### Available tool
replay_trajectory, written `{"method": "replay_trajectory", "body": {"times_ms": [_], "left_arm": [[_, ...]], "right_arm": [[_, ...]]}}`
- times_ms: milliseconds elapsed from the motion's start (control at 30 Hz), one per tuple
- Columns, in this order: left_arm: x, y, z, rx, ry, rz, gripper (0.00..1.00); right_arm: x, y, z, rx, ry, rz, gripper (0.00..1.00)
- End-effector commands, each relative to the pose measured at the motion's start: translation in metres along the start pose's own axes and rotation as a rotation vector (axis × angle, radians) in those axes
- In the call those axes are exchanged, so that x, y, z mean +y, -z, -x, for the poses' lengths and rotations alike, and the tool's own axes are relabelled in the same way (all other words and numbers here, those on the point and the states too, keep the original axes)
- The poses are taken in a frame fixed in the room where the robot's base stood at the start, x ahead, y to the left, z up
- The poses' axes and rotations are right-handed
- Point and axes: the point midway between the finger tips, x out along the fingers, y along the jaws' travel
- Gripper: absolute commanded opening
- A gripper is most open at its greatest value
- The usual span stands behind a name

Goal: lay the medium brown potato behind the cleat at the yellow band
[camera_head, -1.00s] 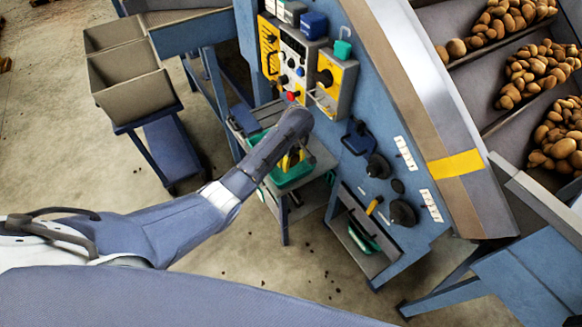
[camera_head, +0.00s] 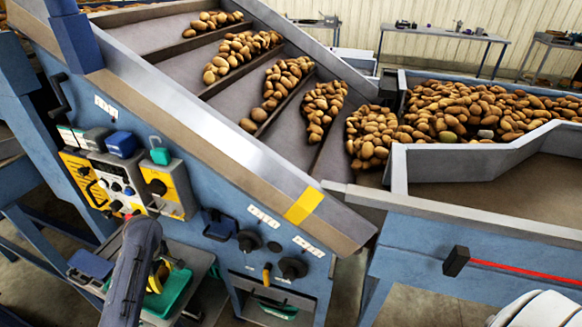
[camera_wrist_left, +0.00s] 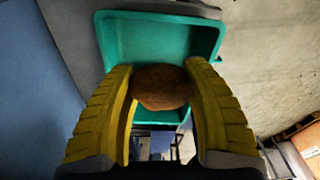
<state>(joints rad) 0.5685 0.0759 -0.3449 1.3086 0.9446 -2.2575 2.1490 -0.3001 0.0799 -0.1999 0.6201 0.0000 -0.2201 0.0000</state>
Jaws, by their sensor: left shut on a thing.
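My left gripper (camera_head: 160,274) is low at the left, over a green tray (camera_head: 172,291) in the head view. In the left wrist view its yellow fingers (camera_wrist_left: 160,95) are closed on a brown potato (camera_wrist_left: 160,87), with the green tray (camera_wrist_left: 205,37) behind it. The arm hides the potato in the head view. The yellow band (camera_head: 304,205) is painted across the conveyor's near side rail, up and right of the gripper. Dark cleats (camera_head: 284,110) cross the sloping conveyor belt, with potatoes heaped along several of them.
The control panel (camera_head: 130,182) and the blue conveyor side stand between the gripper and the belt. A metal side rail (camera_head: 200,115) edges the belt. A hopper full of potatoes (camera_head: 480,112) is at the right. Bare belt (camera_head: 240,95) shows between the heaps.

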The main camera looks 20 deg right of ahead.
Motion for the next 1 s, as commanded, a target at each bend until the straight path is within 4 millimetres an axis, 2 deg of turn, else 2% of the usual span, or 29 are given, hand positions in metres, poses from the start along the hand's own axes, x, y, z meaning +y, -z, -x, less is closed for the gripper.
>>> {"method": "replay_trajectory", "body": {"times_ms": [200, 367, 500, 700, 867, 1000], "left_arm": [[0.003, -0.003, 0.0, 0.0, -0.001, -0.002, 0.18], [0.021, -0.027, 0.015, 0.0, -0.008, -0.035, 0.18], [0.039, -0.059, 0.046, 0.006, -0.02, -0.135, 0.18], [0.053, -0.085, 0.094, 0.008, -0.037, -0.281, 0.18], [0.055, -0.102, 0.129, 0.012, -0.051, -0.399, 0.18], [0.048, -0.119, 0.157, 0.012, -0.065, -0.515, 0.18]], "right_arm": [[0.0, 0.0, 0.0, 0.0, 0.0, 0.0, 0.44], [0.0, 0.0, 0.0, 0.0, 0.0, 0.0, 0.44], [0.0, 0.0, 0.0, 0.0, 0.0, 0.0, 0.44], [-0.001, 0.0, 0.0, 0.0, 0.0, 0.0, 0.44], [-0.001, 0.0, 0.0, 0.0, 0.001, 0.0, 0.44], [-0.001, 0.0, 0.0, 0.0, 0.001, 0.0, 0.44]]}}
